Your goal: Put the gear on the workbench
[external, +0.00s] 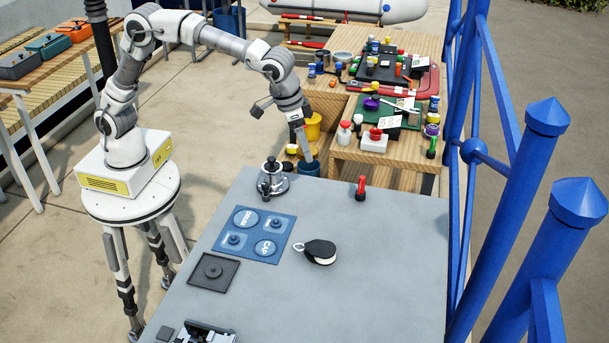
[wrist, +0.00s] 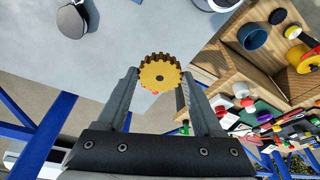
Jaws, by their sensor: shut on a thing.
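A yellow gear (wrist: 160,78) with a toothed rim and a small centre hole sits between the fingertips of my gripper (wrist: 158,72) in the wrist view. The gripper is shut on it. In the external view my gripper (external: 306,157) hangs fingers down, beyond the far edge of the grey-topped workbench (external: 375,260); I cannot make out the gear there. The grey top also shows in the wrist view (wrist: 120,30).
A grey metal fitting (external: 273,183), a red cylinder (external: 361,188), a blue mat (external: 255,235), a black-and-white pulley block (external: 320,251) and a dark square tray (external: 213,271) occupy the grey top. Its right side is clear. Blue rails (external: 540,150) stand right; cluttered wooden shelves (external: 350,150) lie behind.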

